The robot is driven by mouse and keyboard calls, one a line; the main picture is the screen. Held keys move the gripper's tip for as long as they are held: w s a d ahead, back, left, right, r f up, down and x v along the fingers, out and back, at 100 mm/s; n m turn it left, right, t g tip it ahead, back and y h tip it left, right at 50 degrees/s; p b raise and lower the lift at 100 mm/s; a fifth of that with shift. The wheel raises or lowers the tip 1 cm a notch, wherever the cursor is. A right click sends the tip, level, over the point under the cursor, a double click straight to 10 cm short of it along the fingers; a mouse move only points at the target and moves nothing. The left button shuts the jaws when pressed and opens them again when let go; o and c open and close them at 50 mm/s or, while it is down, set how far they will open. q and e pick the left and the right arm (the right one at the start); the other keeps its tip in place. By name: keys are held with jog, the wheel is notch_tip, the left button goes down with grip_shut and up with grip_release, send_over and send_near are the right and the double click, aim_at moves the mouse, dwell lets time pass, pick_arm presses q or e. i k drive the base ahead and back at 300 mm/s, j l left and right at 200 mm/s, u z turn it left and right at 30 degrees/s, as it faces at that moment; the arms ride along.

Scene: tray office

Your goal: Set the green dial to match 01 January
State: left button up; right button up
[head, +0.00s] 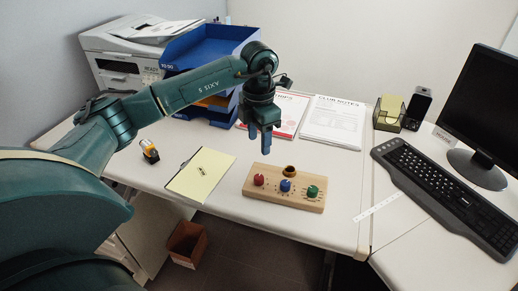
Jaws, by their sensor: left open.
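The green dial (312,191) is at the right end of a wooden block (268,198) near the desk's front edge. A blue dial (285,186) and a red dial (259,180) sit to its left on the same block. Small marks around the dials are too small to read. My left gripper (265,148) is open and points down, above and behind the block, to the left of the green dial and apart from it. It holds nothing. My right gripper is not in view. A yellow notepad (202,176) with small dark writing lies left of the block; I cannot read it.
A dark round thing (291,170) sits at the block's back edge. Papers (333,122), blue trays (205,45) and a printer (118,50) stand behind. A keyboard (440,196) and monitor (490,105) are at the right. Bare desk lies just right of the block.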

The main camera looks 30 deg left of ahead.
aim_at(312, 192)
jog(key=k, duration=1)
